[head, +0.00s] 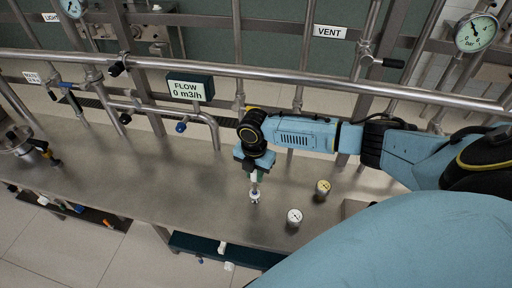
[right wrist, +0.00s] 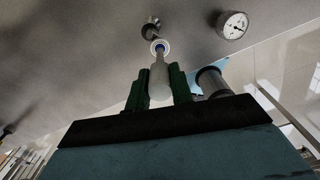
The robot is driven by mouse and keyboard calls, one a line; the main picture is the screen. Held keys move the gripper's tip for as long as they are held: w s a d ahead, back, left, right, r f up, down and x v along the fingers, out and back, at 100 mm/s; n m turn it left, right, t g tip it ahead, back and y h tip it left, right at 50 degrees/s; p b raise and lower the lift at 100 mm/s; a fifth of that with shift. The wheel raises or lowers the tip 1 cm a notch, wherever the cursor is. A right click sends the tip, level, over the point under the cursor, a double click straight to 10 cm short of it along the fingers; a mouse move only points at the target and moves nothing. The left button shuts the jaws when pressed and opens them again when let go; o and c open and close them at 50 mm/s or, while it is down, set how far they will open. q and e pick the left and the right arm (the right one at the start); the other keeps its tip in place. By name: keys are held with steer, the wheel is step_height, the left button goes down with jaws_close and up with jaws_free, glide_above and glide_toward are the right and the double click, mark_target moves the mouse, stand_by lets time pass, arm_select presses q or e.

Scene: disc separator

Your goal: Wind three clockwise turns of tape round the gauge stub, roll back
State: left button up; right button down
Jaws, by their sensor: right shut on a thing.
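My right gripper (head: 256,172) is shut on a pale grey handle, between its green fingers (right wrist: 159,88) in the right wrist view. At the handle's far end is a white ring with a blue middle, which looks like the tape roll (right wrist: 160,47). In the head view the tape roll (head: 255,195) is low over the steel bench. A short metal stub (right wrist: 151,27), apparently the gauge stub, stands just beyond the ring in the right wrist view. I cannot tell whether they touch or whether tape is on the stub. My left gripper is not in view.
A white-faced gauge (head: 294,216) and a yellowish gauge (head: 323,187) lie on the steel bench (head: 130,180) right of the gripper. Pipes and the flow display (head: 190,87) stand behind. A valve with a black and yellow handle (head: 44,150) is at left. The bench between is clear.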

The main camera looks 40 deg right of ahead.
steer(key=shift+w+a, duration=0.55)
steer(key=shift+w, duration=0.3)
steer(key=shift+w+b, duration=0.8)
steer(key=shift+w, duration=0.1)
steer(key=shift+d, duration=0.1)
steer(key=shift+w+d+b, duration=0.55)
steer(key=shift+w+d, duration=0.05)
steer(key=shift+w, duration=0.15)
steer(key=shift+d, duration=0.1)
